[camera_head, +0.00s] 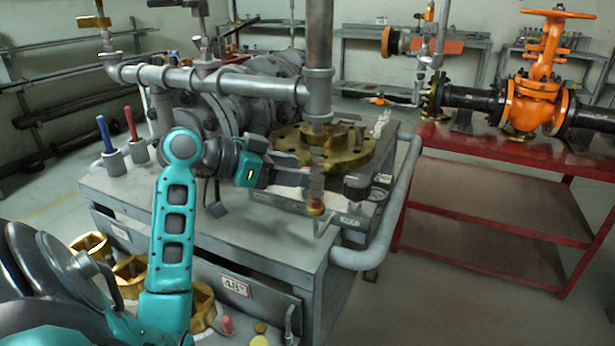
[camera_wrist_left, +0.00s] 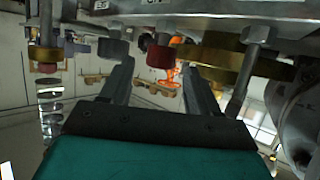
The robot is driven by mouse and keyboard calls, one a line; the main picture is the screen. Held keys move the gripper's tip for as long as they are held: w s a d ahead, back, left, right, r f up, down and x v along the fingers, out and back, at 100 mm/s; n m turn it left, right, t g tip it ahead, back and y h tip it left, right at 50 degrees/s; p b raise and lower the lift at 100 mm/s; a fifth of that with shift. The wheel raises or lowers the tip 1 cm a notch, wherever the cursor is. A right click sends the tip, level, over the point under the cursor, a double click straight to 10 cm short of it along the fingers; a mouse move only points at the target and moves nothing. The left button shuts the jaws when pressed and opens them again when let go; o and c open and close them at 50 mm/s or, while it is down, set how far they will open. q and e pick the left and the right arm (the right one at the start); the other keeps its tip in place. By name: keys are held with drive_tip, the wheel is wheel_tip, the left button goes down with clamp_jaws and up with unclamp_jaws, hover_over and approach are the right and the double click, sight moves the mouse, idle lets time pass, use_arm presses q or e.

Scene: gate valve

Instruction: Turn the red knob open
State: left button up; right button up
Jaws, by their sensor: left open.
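A red knob (camera_wrist_left: 160,52) shows in the left wrist view, in the gap between my left gripper's fingers. I cannot tell whether it lies between the tips or just beyond them. My left gripper (camera_wrist_left: 157,72) is open and holds nothing. In the head view the left gripper (camera_head: 289,170) reaches right over the grey bench, close to the lower end of the vertical pipe and in front of the brass flange (camera_head: 358,154). The red knob is not clear in the head view. A brass fitting with a red end (camera_head: 316,207) stands at the bench's front edge. My right gripper is not in view.
A vertical grey pipe (camera_head: 318,80) stands just beyond the left gripper. Blue (camera_head: 104,133) and red (camera_head: 131,123) handled tools stand at the bench's left. A bent grey rail (camera_head: 385,225) runs along its right. A red table (camera_head: 480,145) carries an orange valve (camera_head: 536,95).

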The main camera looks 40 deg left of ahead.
use_arm(q)
drive_tip(key=x, duration=0.2)
drive_tip(key=shift+w+d+f, duration=0.1)
drive_tip(key=shift+w+f, duration=0.1)
drive_tip(key=shift+w, duration=0.05)
drive_tip(key=shift+w+d+f, duration=0.15)
drive_tip(key=shift+w+d, duration=0.05)
drive_tip(key=shift+w, duration=0.3)
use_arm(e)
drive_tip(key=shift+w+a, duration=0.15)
use_arm(q)
drive_tip(key=shift+c, duration=0.4)
